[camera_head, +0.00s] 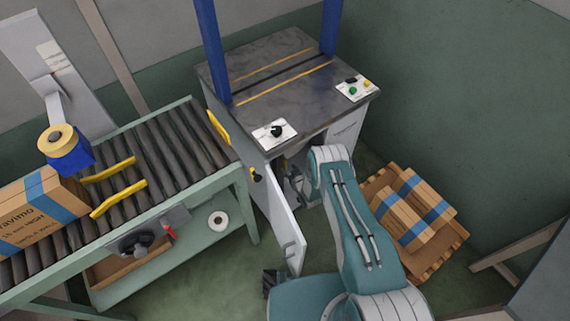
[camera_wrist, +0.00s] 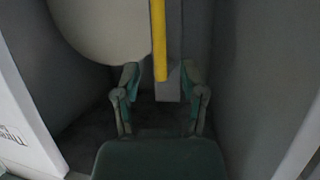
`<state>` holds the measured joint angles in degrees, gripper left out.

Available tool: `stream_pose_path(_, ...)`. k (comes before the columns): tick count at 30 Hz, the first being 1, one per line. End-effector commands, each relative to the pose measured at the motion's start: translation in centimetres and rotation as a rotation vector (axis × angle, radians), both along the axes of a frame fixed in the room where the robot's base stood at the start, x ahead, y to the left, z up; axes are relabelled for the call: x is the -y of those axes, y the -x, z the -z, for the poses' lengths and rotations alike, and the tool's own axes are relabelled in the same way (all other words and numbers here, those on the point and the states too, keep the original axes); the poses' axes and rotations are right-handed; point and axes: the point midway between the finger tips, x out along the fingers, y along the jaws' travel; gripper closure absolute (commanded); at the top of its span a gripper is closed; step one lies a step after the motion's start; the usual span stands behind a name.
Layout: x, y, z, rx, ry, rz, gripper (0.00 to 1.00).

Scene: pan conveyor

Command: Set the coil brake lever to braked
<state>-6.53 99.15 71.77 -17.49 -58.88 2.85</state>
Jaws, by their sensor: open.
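In the wrist view a narrow yellow upright bar (camera_wrist: 159,42), which looks like the coil brake lever, hangs from the top inside the cabinet. It runs beside a large pale round coil (camera_wrist: 105,28), whose top is cut off. My gripper (camera_wrist: 160,76) is open and empty, with one finger on each side of the bar's lower end. I cannot tell whether either finger touches it. A grey upright piece (camera_wrist: 170,82) stands behind the bar. In the head view my gripper reaches into the open cabinet under the strapping machine table (camera_head: 280,60), and the lever is hidden there.
The cabinet door (camera_head: 285,225) stands open left of my arm. A roller conveyor (camera_head: 150,160) with a carton (camera_head: 35,215) is at left. A pallet (camera_head: 445,245) with boxes is at right. Cabinet walls (camera_wrist: 255,80) close in on both sides of my gripper.

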Motion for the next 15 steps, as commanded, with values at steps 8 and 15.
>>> stream_pose_path(8,-1.0,-2.6,1.3,0.000,-0.002,-0.001,0.46)
stream_pose_path(15,-1.6,-3.9,1.8,-0.001,-0.001,-0.001,0.46)
